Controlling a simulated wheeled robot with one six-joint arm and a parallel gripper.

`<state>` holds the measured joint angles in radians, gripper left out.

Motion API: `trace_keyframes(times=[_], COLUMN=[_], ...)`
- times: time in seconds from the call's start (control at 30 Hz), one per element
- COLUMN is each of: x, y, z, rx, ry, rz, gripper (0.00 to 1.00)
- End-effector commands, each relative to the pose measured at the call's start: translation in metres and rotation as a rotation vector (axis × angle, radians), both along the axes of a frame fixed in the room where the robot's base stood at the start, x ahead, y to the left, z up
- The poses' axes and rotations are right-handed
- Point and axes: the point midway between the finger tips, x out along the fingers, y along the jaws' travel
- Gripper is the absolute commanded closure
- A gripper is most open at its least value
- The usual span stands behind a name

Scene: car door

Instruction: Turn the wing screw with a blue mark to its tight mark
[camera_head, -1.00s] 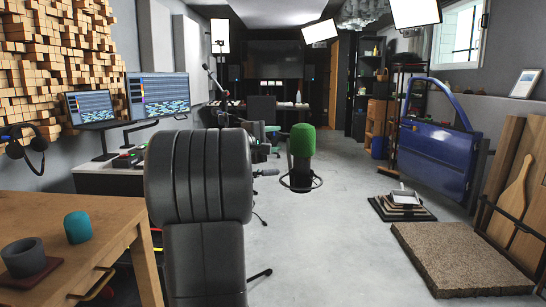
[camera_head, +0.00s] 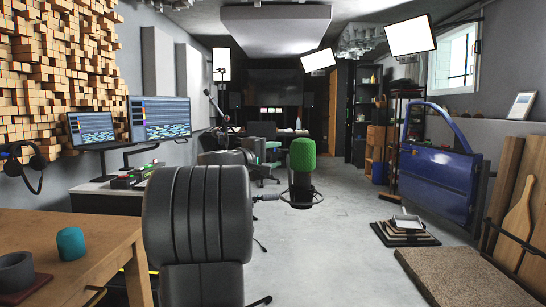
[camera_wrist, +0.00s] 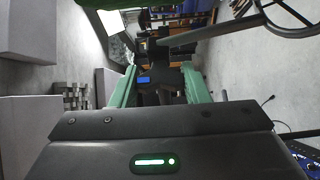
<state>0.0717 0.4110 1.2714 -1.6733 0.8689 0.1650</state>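In the wrist view my gripper (camera_wrist: 158,88) shows two green fingers standing apart, with nothing plainly held between them. A small bright blue patch (camera_wrist: 143,79) on a dark shape shows between the fingers. I cannot tell whether it is the blue mark of the wing screw or something farther back. No wing screw or tight mark can be made out for sure in either view. I cannot pick out my gripper in the head view.
A black ribbed chair back (camera_head: 196,215) stands close in front. A green-topped microphone (camera_head: 302,157) is right of it. A wooden table (camera_head: 95,255) is at left. The blue car door (camera_head: 438,178) stands at right behind a brown slab (camera_head: 465,277). Grey floor lies open between.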

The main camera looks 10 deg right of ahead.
Motion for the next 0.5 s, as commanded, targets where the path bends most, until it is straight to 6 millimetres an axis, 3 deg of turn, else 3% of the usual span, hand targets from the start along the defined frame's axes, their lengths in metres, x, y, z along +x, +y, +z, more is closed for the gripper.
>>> trace_keyframes(times=[0.03,0.1,0.5], x=[0.0001,0.0001,-0.0043], y=[-0.0002,-0.0002,0.0066], z=[-0.0013,-0.0011,0.0006], rx=[0.002,0.002,0.001], ry=[0.001,0.001,0.001], rz=[-0.001,0.0,0.001], gripper=[0.5,0.37,0.36])
